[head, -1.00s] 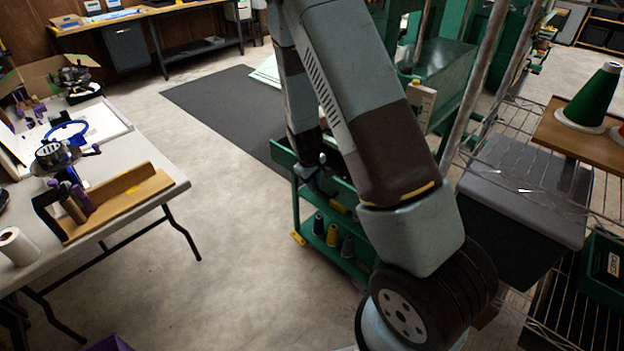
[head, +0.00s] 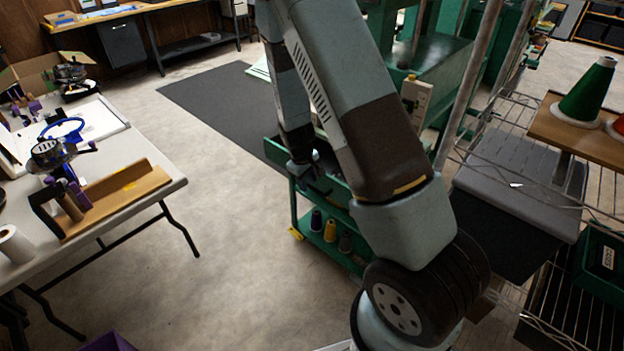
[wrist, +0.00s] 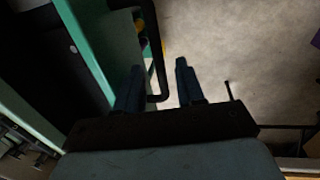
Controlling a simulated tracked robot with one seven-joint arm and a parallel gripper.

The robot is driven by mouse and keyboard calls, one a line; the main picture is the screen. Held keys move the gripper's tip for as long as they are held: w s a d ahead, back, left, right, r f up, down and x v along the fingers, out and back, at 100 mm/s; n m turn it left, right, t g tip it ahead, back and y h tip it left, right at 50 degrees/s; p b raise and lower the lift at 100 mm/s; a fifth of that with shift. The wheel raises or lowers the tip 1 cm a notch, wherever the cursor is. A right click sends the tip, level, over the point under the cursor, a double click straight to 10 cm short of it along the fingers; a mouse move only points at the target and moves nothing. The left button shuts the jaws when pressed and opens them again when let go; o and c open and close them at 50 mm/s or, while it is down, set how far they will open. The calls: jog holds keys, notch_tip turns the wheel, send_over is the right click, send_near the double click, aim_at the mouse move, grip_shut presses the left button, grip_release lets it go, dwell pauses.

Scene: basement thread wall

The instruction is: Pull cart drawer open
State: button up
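The green cart (head: 300,214) stands on the floor left of my forearm in the head view, with its upper part partly hidden by my arm. In the wrist view its green edge (wrist: 92,45) runs along the left, beside a dark interior. A black bar handle (wrist: 158,72) sticks out from the green side and bends near its lower end. My gripper (wrist: 159,66) is open, with the handle between its two fingers, nearer the left one. I see a gap to the right finger; contact with the left finger is unclear. In the head view my gripper (head: 312,180) is at the cart's upper part.
Thread spools (head: 330,230) stand on the cart's lower shelf. A folding table (head: 165,190) with tools is at the left. A wire rack (head: 500,150) and a grey-lidded bin (head: 520,165) are at the right. The floor between table and cart is clear.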

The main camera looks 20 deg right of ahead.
notch_tip(320, 180, up, 13)
jog(key=s+a, duration=0.1)
jog(key=a, duration=0.1)
jog(key=shift+s+r, duration=0.15)
jog(key=shift+r, duration=0.05)
dwell(0.4)
jog(key=shift+a, duration=0.1)
jog(key=s+d+r+m+t+y, duration=0.1)
jog(key=s+r, duration=0.3)
jog(key=r, duration=0.3)
jog(key=s+d+r+m, duration=0.1)
jog(key=s+d+r, duration=0.15)
jog(key=r, duration=0.35)
jog(key=s+d+r+m+t+y, duration=0.1)
jog(key=s+r+m, duration=0.1)
jog(key=s+r, duration=0.35)
jog(key=s+d+r+m+t, duration=0.1)
jog(key=s+r+m+t, duration=0.1)
jog(key=s+r, duration=0.8)
jog(key=s, duration=0.4)
jog(key=shift+s+d+r, duration=0.2)
jog(key=shift+s, duration=0.1)
